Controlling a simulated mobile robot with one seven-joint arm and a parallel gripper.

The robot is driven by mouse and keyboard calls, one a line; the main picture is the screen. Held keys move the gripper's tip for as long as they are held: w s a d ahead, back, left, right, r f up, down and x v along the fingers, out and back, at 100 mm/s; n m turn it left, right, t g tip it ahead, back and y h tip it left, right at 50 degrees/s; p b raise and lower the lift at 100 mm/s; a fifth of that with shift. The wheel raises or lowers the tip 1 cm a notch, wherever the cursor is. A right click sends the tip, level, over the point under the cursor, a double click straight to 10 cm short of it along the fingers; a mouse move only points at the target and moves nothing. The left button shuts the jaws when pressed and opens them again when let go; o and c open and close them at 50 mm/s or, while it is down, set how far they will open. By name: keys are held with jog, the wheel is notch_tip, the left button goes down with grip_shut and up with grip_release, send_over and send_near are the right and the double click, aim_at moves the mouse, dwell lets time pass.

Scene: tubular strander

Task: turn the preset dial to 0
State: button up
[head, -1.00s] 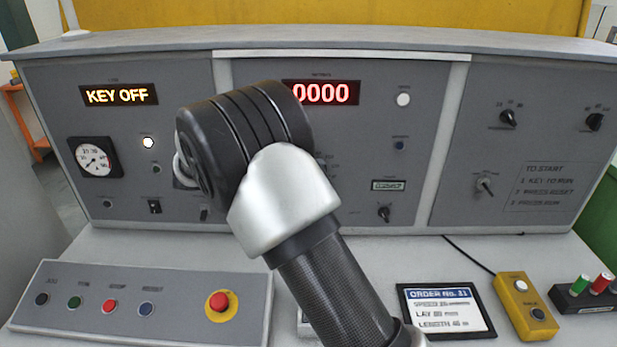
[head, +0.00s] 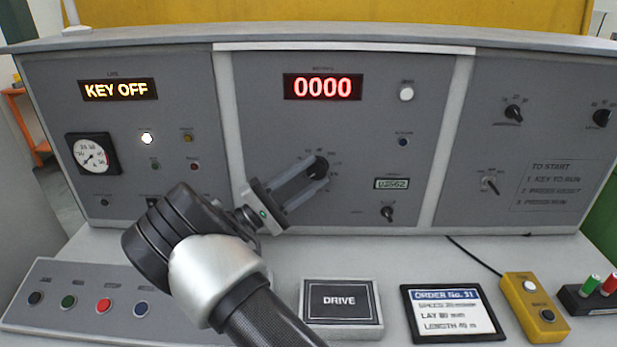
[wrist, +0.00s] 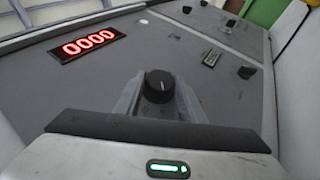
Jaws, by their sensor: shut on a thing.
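A round black dial (head: 318,167) stands on the middle panel, below the red display. My gripper (head: 312,174) reaches it from the lower left, with a finger on either side, shut on it. In the wrist view the dial (wrist: 159,86) sits between my fingertips (wrist: 158,94), with a light pointer mark near its top. Small scale marks surround the dial in the head view, too small to read surely. I cannot tell which mark the pointer faces.
The red display (head: 322,87) reads 0000 and the amber one (head: 118,89) reads KEY OFF. A small black knob (head: 387,213) sits below a counter (head: 392,183). More knobs are on the right panel. A DRIVE box (head: 341,302) and order screen (head: 452,311) lie on the desk.

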jog(key=shift+n+t, duration=0.3)
jog(key=shift+t, duration=0.2)
jog(key=o, duration=1)
jog(key=shift+h, duration=0.3)
jog(key=shift+o, duration=0.2)
jog(key=o, duration=0.6)
notch_tip(320, 180, up, 10)
jog(key=shift+w+a+r+p, duration=0.1)
jog(key=shift+p, duration=0.7)
jog(key=shift+s+d+r, duration=0.2)
jog(key=shift+s+r, duration=0.05)
jog(key=shift+r, duration=0.05)
jog(key=c, duration=0.6)
jog(key=shift+w+f, duration=0.15)
jog(key=shift+f, duration=0.15)
